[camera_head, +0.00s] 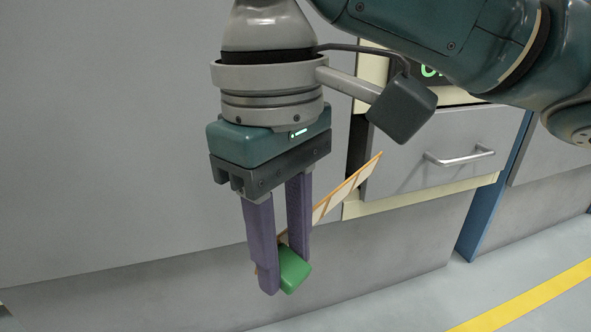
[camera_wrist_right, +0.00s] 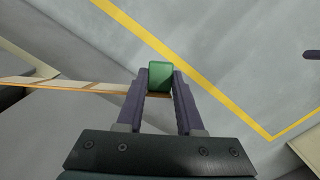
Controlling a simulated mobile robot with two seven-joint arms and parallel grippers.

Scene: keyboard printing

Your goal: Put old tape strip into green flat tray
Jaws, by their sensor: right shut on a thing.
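My right gripper (camera_head: 284,272) hangs fingers-down in the middle of the head view, shut on a green block at its fingertips. A long, thin cream strip with orange edges, which looks like the old tape strip (camera_head: 345,190), runs from the fingers up to the right. In the right wrist view the strip (camera_wrist_right: 85,87) reaches left from the fingers, and the green block sits between the tips. The block looks like the strip's grip, but the fingers partly hide the join. I see no green flat tray. My left gripper is not in view.
A grey drawer front (camera_head: 410,150) with a metal handle (camera_head: 460,157) stands behind on the right, beside a blue post (camera_head: 490,195). A plain grey panel (camera_head: 100,130) fills the left. Open floor with a yellow line (camera_head: 530,297) lies at lower right.

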